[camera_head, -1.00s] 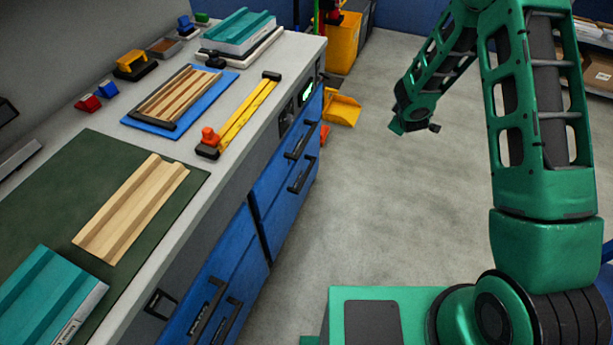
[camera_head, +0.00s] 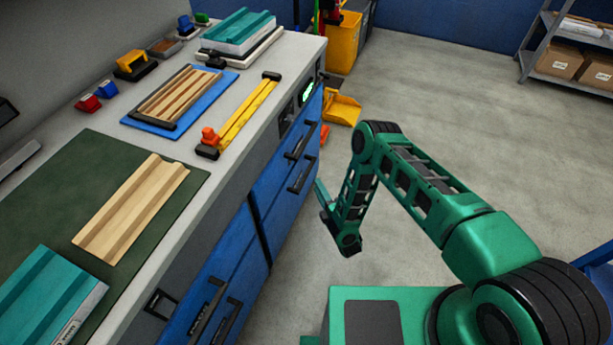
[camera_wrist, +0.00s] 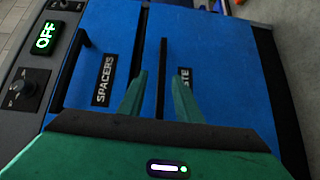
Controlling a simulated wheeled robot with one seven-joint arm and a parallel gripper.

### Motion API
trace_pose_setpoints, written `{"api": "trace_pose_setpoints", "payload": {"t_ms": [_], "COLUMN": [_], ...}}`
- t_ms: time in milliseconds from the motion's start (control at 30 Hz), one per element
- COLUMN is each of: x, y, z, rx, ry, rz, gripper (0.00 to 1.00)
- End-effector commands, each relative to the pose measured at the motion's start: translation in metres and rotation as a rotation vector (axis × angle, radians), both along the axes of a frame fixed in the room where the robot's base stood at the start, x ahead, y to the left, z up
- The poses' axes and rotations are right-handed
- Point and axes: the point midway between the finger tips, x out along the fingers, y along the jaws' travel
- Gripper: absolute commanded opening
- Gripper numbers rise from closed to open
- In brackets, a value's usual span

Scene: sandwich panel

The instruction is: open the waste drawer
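The waste drawer (camera_wrist: 225,75) is the blue front whose label shows only "STE" beside my finger in the wrist view; the rest of the label is hidden. It looks shut. Its black bar handle (camera_wrist: 162,60) appears between my two green fingers. In the head view it is the lower drawer (camera_head: 279,215) of the far cabinet, with the lower handle (camera_head: 300,175). My gripper (camera_wrist: 158,74) is open, its fingers either side of the handle in the picture; I cannot tell whether they touch it. In the head view my gripper (camera_head: 322,192) is close to that drawer front.
The spacers drawer (camera_wrist: 110,60) is directly above, with its own black handle (camera_wrist: 86,38). A panel with a green "OFF" display (camera_wrist: 46,37) is above that. A yellow dustpan (camera_head: 342,109) is on the floor beyond.

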Motion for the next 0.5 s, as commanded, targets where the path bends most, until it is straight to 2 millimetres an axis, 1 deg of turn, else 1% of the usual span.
{"api": "trace_pose_setpoints", "payload": {"t_ms": [33,100,200,333,500], "x": [-0.009,-0.017,-0.018,-0.006,0.02], "y": [0.003,0.005,0.009,0.015,0.027], "z": [-0.006,-0.009,-0.009,-0.009,-0.009], "rx": [-0.003,-0.007,-0.008,-0.009,-0.008], "ry": [-0.012,-0.028,-0.041,-0.043,-0.044], "rz": [0.009,0.018,0.025,0.026,0.027], "gripper": [0.31,0.31,0.31,0.31,0.31]}}
